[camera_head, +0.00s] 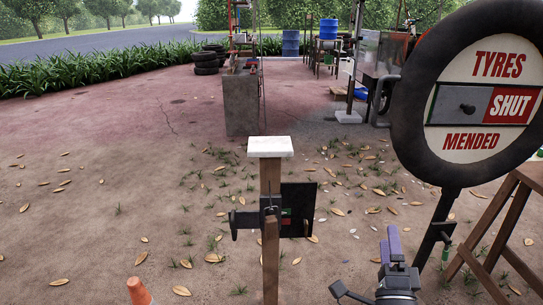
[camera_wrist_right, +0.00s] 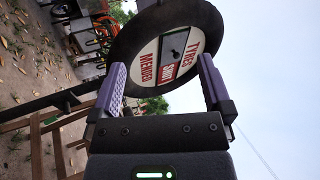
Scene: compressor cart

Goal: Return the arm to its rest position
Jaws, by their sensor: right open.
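My right gripper (camera_head: 393,243) shows at the lower right of the head view, with purple finger pads pointing away from me. In the right wrist view its two purple fingers (camera_wrist_right: 162,65) stand wide apart with nothing between them. The round tyre sign (camera_head: 477,142) reads "TYRES SHUT MENDED" and stands to the right of and above this gripper. The sign also shows beyond the fingers in the wrist view (camera_wrist_right: 172,57), apart from them. My left gripper is not in view.
A wooden post (camera_head: 270,180) with a white top and a dark bracket (camera_head: 297,203) stands in the middle. A wooden trestle (camera_head: 500,225) is at right, and an orange cone (camera_head: 139,292) at lower left. Leaf-strewn ground at left is mostly clear.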

